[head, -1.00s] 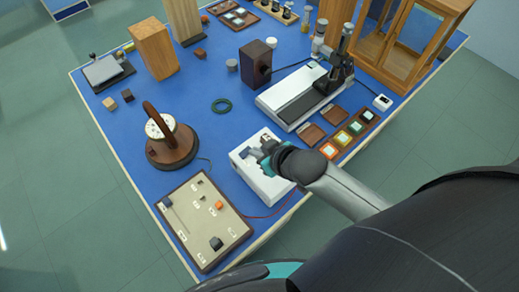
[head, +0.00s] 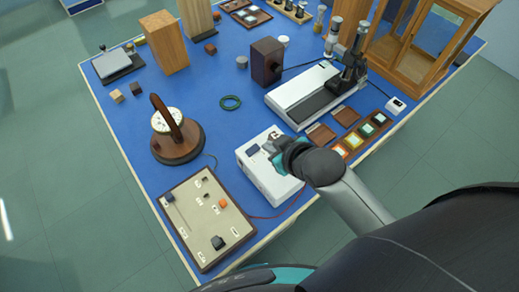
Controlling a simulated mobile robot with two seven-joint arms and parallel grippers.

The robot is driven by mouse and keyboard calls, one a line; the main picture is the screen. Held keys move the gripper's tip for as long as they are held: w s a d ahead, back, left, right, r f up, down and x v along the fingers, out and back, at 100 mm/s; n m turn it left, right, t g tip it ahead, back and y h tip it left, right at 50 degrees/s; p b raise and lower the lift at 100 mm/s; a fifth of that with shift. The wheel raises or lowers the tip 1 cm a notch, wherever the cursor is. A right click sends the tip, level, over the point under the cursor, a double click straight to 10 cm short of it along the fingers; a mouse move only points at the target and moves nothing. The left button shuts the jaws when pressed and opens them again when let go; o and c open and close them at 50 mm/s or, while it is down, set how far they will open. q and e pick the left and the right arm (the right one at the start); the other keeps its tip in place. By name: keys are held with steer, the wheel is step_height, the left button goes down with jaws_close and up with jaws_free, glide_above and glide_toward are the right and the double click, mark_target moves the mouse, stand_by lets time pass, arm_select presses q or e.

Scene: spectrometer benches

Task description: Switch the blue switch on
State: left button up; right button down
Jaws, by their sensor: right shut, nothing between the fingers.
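My right gripper (head: 273,145) is shut and empty, over the upper right part of a white box (head: 267,178) near the table's front edge. I cannot tell whether its tips touch the box. A small dark blue patch (head: 252,149) shows on top of the box, just left of the gripper; I cannot tell whether it is a switch or a display. A beige control panel (head: 190,215) lies left of the box, with an orange knob (head: 222,203), a black knob (head: 218,242) and small labelled parts. My left gripper is not in view.
A round wooden stand with a white dial (head: 178,148) stands behind the panel. A white and black instrument (head: 300,95) and a tray of coloured squares (head: 362,135) lie behind and right of the box. A red cable runs along the front edge. Blue table surface is free around the green ring (head: 230,102).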

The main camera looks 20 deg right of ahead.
steer(key=shift+d, duration=0.1)
stand_by(0.3)
steer(key=b, duration=0.2)
glide_above(254, 145)
steer(key=s, duration=0.3)
step_height(254, 145, down, 7)
step_height(254, 145, down, 2)
steer(key=shift+w+d+f, duration=0.1)
steer(key=shift+d+f, duration=0.05)
steer(key=shift+f, duration=0.05)
steer(key=shift+d+f, duration=0.1)
steer(key=shift+f, duration=0.65)
steer(key=shift+d, duration=0.1)
